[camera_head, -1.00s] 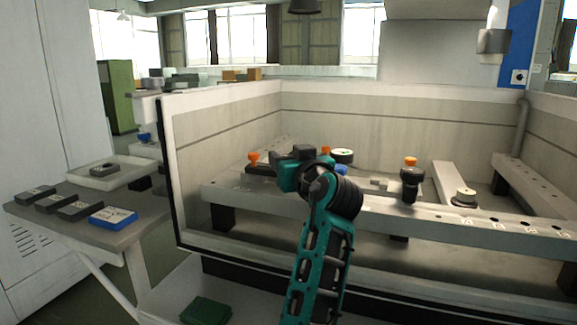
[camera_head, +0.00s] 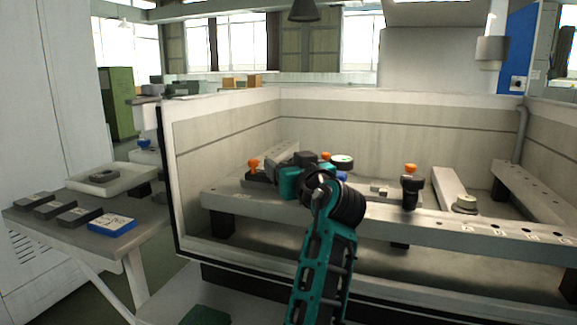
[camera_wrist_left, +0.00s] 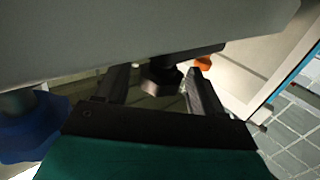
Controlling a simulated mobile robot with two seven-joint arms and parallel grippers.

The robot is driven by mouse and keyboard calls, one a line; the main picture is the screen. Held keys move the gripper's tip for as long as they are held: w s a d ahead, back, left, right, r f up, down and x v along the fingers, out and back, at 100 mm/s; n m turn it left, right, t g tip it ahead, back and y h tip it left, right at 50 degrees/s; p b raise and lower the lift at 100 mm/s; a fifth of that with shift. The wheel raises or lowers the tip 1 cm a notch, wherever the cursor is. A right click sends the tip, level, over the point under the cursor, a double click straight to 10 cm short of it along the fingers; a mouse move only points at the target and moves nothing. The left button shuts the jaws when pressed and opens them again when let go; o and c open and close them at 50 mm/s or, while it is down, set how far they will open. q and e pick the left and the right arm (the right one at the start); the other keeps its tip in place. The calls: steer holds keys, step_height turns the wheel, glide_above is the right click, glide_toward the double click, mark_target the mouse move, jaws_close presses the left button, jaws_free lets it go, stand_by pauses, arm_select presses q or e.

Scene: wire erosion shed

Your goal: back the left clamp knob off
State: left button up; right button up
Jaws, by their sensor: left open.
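The left clamp, with an orange top (camera_head: 253,164) and a dark base, sits at the left end of the pale rail (camera_head: 225,195) inside the tank. My left gripper (camera_head: 280,176) reaches over the rail beside it; its fingertips are hard to make out in the head view. In the left wrist view the gripper (camera_wrist_left: 158,84) is open, and a dark knob (camera_wrist_left: 160,77) shows between its two fingers. I cannot tell whether they touch it. A small orange part (camera_wrist_left: 203,63) shows just beyond the right finger. My right gripper is out of view.
Another clamp with an orange top and black body (camera_head: 410,187) stands farther right on the rail. The tank's front edge and walls enclose the area. A side table (camera_head: 120,238) at left holds dark blocks, a blue-edged box (camera_head: 112,224) and a pale tray (camera_head: 75,183).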

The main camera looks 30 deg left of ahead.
arm_select(q)
steer(key=b+v, duration=0.2)
steer(key=v, duration=1)
steer(key=shift+s+d, duration=0.2)
steer(key=shift+s, duration=0.1)
